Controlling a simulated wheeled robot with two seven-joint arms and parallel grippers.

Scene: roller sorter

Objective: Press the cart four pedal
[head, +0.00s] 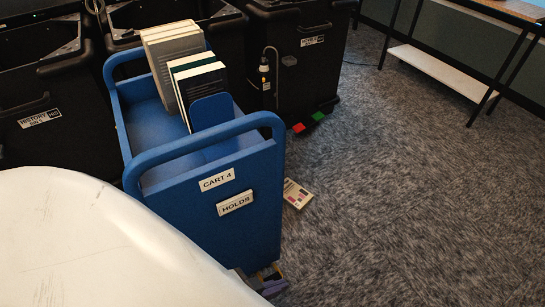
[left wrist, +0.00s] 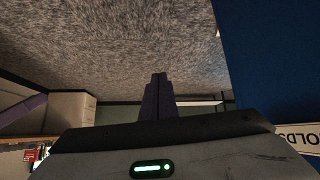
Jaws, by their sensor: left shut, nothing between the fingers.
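The blue cart four (head: 265,205) stands in the middle of the head view, with a CART 4 label (head: 217,180) and a HOLDS label (head: 235,203) on its end panel. My left gripper (head: 273,288) is low at the cart's bottom front corner, partly cut off by the frame. In the left wrist view its dark purple fingers (left wrist: 158,95) are together and empty, with the cart's blue panel (left wrist: 275,50) to the right. A small yellowish and dark part (head: 270,270) shows beside the gripper at the cart's base; I cannot tell whether it is the pedal. My right gripper is not in view.
Several books (head: 175,60) stand in the cart. Black bins (head: 295,65) line the back, one with a red pedal (head: 299,128) and a green pedal (head: 318,116).

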